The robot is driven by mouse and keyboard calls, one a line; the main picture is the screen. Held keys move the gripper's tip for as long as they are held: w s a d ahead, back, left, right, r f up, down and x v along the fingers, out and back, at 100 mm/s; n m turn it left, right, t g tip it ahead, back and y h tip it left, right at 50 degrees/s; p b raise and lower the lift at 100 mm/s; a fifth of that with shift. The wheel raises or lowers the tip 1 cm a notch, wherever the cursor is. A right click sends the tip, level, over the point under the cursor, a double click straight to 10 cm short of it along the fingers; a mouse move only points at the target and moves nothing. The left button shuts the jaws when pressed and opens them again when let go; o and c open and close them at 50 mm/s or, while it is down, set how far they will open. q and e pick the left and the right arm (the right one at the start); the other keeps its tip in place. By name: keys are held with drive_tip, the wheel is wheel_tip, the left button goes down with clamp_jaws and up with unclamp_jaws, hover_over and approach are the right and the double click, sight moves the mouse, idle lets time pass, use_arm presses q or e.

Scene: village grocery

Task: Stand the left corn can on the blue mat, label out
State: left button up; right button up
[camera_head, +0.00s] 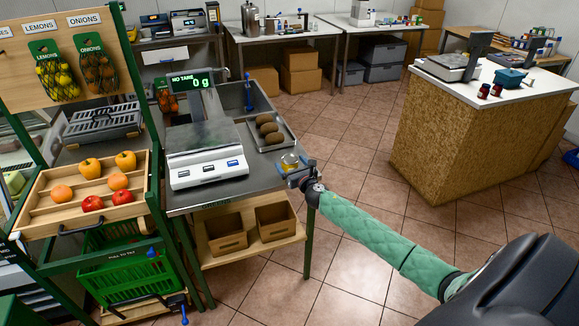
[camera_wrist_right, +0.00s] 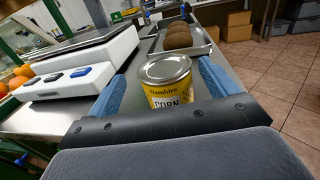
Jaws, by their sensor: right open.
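One yellow corn can (camera_head: 290,161) with a silver lid stands upright at the right front corner of the grey counter (camera_head: 222,198). In the right wrist view the can (camera_wrist_right: 168,84) shows its "CORN" label towards my gripper. My right gripper (camera_head: 294,171) is open at the counter's corner. In the wrist view its two blue fingers (camera_wrist_right: 167,90) lie on either side of the can; I cannot tell whether they touch it. No second corn can shows, and I cannot make out a blue mat apart from the blue fingers. My left gripper is out of view.
A scale (camera_head: 207,158) stands left of the can; its display (camera_head: 193,82) reads 0 g. A metal tray (camera_head: 283,137) with brown fruit lies behind the can. A produce rack (camera_head: 84,203) stands at left. Tiled floor is open to the right.

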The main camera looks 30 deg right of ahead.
sight(286, 155)
drive_tip(key=w, duration=0.2)
drive_tip(key=w+d+p, duration=0.1)
drive_tip(key=shift+w+f, duration=0.1)
drive_tip(key=shift+w, duration=0.3)
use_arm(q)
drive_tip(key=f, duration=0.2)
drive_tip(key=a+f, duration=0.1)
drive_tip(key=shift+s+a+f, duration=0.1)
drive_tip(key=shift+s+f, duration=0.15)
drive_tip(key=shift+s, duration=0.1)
use_arm(e)
drive_tip(key=shift+w+d+f, duration=0.1)
drive_tip(key=shift+w, duration=0.25)
drive_tip(key=c, duration=1.2)
drive_tip(key=shift+c, duration=0.5)
